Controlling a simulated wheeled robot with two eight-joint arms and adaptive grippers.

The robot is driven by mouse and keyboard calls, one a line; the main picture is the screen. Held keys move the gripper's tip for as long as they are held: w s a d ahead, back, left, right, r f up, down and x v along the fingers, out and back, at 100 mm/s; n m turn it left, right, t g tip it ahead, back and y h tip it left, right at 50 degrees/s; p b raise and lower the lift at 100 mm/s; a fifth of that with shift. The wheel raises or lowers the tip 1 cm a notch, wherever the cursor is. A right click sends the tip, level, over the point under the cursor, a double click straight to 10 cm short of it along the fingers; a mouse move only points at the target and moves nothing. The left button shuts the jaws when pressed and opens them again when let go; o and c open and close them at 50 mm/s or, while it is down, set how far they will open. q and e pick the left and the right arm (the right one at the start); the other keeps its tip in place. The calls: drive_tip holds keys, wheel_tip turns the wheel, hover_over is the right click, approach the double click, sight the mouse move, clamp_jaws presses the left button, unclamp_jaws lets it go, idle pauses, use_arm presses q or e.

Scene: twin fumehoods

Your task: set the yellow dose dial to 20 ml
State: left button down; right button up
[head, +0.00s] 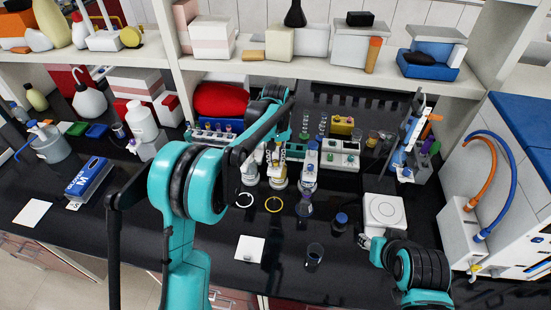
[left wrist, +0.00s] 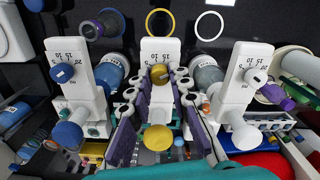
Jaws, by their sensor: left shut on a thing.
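Three white bottle-top dispensers stand side by side, with blue, yellow and white dials. In the left wrist view the yellow dose dial (left wrist: 159,75) is on the face of the middle dispenser (left wrist: 161,48), just below the marks 20, 15 and 10. A yellow knob (left wrist: 157,138) is nearer the camera. My left gripper (left wrist: 159,86) has one purple-padded finger on each side, shut on the yellow dial; the exact contact is partly hidden. In the head view the yellow dispenser (head: 279,176) stands below my left gripper (head: 277,150). My right gripper (head: 366,242) is low right; its fingers are unclear.
The blue-dial dispenser (left wrist: 75,75) and white-dial dispenser (left wrist: 240,80) stand close on either side. A yellow ring (head: 273,204) and a white ring (head: 245,200) lie in front. A white balance (head: 384,211) is to the right. A shelf (head: 330,72) runs behind.

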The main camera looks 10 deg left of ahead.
sight(275, 161)
use_arm(q)
drive_tip(key=c, duration=1.4)
unclamp_jaws()
drive_tip(key=shift+r, duration=0.1)
wheel_tip(275, 161, up, 12)
drive_tip(key=s+a+f+m+t+b, duration=0.1)
drive_tip(key=s+a+f+t+b, duration=0.2)
drive_tip(key=s, duration=0.5)
drive_tip(key=s+a+f+t+b, duration=0.1)
drive_tip(key=s+f+b, duration=0.2)
drive_tip(key=s+b, duration=0.35)
drive_tip(key=s+a+f+m+t+b, duration=0.1)
drive_tip(key=s+f+b, duration=0.5)
drive_tip(key=s+f, duration=0.8)
drive_tip(key=shift+a+f+m+t, duration=0.4)
drive_tip(key=shift+a+f+t, duration=0.15)
drive_tip(key=shift+t, duration=0.55)
